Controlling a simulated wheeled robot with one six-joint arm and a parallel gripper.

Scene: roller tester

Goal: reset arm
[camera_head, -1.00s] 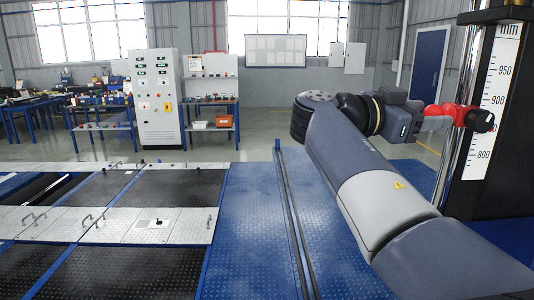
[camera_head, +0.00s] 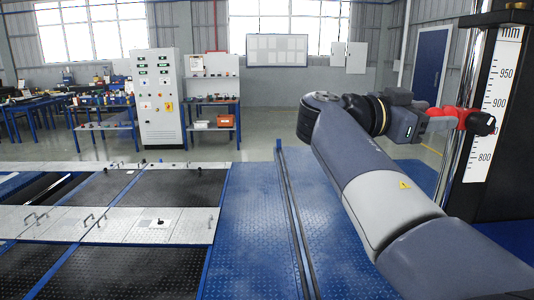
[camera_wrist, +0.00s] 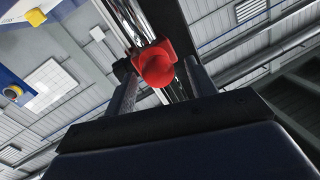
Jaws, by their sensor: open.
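My arm reaches across the right of the head view, with my gripper (camera_head: 441,124) at its end pointing right. Beyond it is a red part with a dark end (camera_head: 468,117) at the tall measuring column (camera_head: 479,178). In the wrist view the two fingers of my gripper (camera_wrist: 160,88) stand apart. The round red part (camera_wrist: 157,66) shows between and just beyond the fingertips. I cannot tell whether a finger touches it.
The column's scale (camera_head: 493,105) is marked in mm. A grey control cabinet (camera_head: 158,125), a shelf unit (camera_head: 211,85) and blue benches (camera_head: 103,120) stand at the back. Roller tester floor plates (camera_head: 105,222) lie left. Blue floor plating (camera_head: 245,225) is mostly clear.

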